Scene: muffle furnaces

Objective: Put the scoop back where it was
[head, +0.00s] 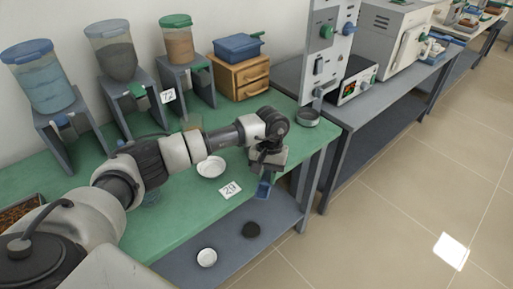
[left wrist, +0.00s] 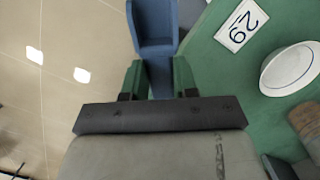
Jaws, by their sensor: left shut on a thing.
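The blue scoop (head: 264,189) is held by its handle in my left gripper (head: 267,171), over the front edge of the green table near its right end. In the left wrist view the scoop (left wrist: 154,24) points away from the gripper (left wrist: 158,80), and its handle sits between the two green fingers. Its open tray faces the camera. The scoop appears clear of the tabletop, with the floor behind part of it. My right gripper is not in view.
On the green table (head: 185,225) are a white dish (head: 211,167) and a tag reading 29 (head: 230,190). Canisters on stands line the back, beside a wooden drawer box (head: 242,78) with a blue container (head: 239,47) on top. A lower shelf (head: 222,267) holds a white dish (head: 207,257) and a dark disc (head: 251,230).

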